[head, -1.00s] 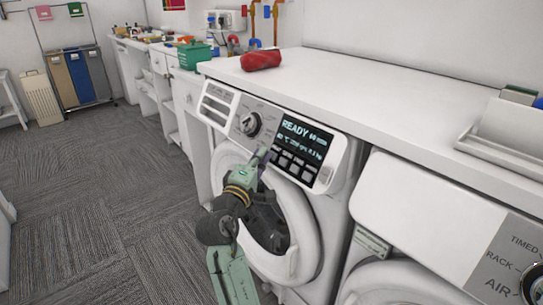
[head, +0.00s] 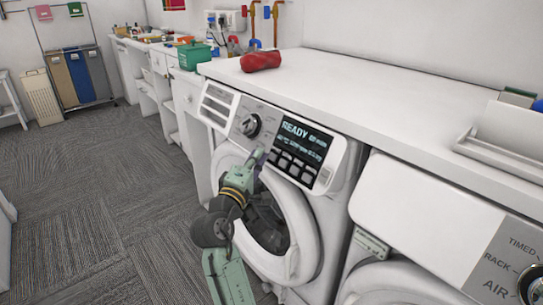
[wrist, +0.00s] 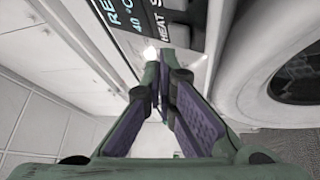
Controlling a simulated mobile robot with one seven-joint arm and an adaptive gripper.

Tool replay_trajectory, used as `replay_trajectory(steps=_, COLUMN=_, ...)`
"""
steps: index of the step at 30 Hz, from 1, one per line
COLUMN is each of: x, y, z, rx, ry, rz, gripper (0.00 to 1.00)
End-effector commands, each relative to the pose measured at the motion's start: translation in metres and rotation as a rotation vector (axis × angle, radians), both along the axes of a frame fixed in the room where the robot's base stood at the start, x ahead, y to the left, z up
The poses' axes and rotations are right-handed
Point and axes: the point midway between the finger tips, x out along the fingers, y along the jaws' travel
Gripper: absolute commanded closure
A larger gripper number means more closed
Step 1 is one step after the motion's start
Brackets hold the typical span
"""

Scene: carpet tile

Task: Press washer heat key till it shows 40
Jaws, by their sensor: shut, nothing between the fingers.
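The washer (head: 312,215) stands left of centre in the head view, with a dial, a dark display (head: 304,137) and rows of keys (head: 293,165) on its panel. The display says READY. In the wrist view, part of the display (wrist: 125,22) seems to read 40 °C. A HEAT label (wrist: 161,18) shows beside it; the heat key itself is not clearly visible. My gripper (head: 262,156) is shut and empty, its tips just left of the keys. In the wrist view, the fingertips (wrist: 165,58) are close to the panel below the label; I cannot tell whether they touch.
A second white machine (head: 430,215) stands to the right. A white counter (head: 400,95) runs above both, with a red bundle (head: 261,62) and a pale tray (head: 510,135) on it. The round washer door (head: 300,235) is below the panel. Carpet floor on the left is open.

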Motion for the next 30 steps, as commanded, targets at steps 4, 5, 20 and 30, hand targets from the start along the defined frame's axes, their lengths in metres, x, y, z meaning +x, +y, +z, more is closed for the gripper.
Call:
replay_trajectory(steps=4, x=0.0, y=0.0, z=0.0, rx=0.0, ry=0.0, rz=0.0, gripper=1.0)
replay_trajectory(steps=5, x=0.0, y=0.0, z=0.0, rx=0.0, ry=0.0, rz=0.0, gripper=1.0)
replay_trajectory(steps=20, x=-0.019, y=0.028, z=0.019, rx=0.0, ry=-0.001, rz=0.002, gripper=1.0)
replay_trajectory(steps=30, x=-0.026, y=0.036, z=0.023, rx=0.0, ry=0.0, rz=0.0, gripper=1.0)
